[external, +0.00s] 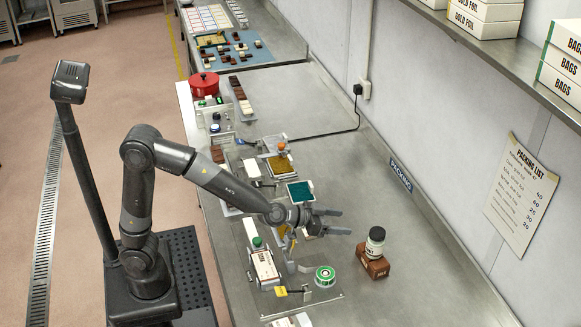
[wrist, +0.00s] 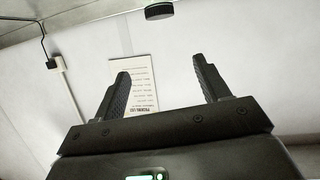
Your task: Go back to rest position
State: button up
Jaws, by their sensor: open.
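My gripper (external: 332,221) reaches out over the metal counter (external: 412,262), with its two fingers spread apart and nothing between them. In the wrist view my gripper (wrist: 165,88) is open and empty, its dark fingers pointing toward the wall. The wall's packing list (wrist: 134,75) shows behind the fingers. My arm is stretched from its base on the left across the counter's front edge. Whether the gripper touches anything beneath it cannot be told, but it appears raised above the counter.
A teal-topped tray (external: 300,191) and a red pot (external: 205,84) are farther back. A shelf (external: 500,50) overhangs the right. The counter's near right is clear.

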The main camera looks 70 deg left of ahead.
jog(key=s+a+r+m+g+h, duration=0.1)
jog(key=s+a+r+g, duration=0.1)
jog(key=s+a, duration=0.35)
jog(key=s+a+r+m+g+h, duration=0.1)
jog(key=s+a+r, duration=0.1)
jog(key=s, duration=0.6)
jog(key=s+a+f+g+y, duration=0.1)
jog(key=s+a+f+g, duration=0.1)
jog(key=s, duration=0.5)
jog(key=s+a+f+n+g+y, duration=0.1)
jog(key=s+a+f, duration=0.1)
jog(key=s+a, duration=0.3)
jog(key=s+a+f+n+g+y, duration=0.1)
jog(key=s+a, duration=0.3)
jog(key=s, duration=0.6)
jog(key=shift+s+a+f+g, duration=0.3)
jog(key=shift+f+g, duration=0.1)
jog(key=shift+g, duration=0.4)
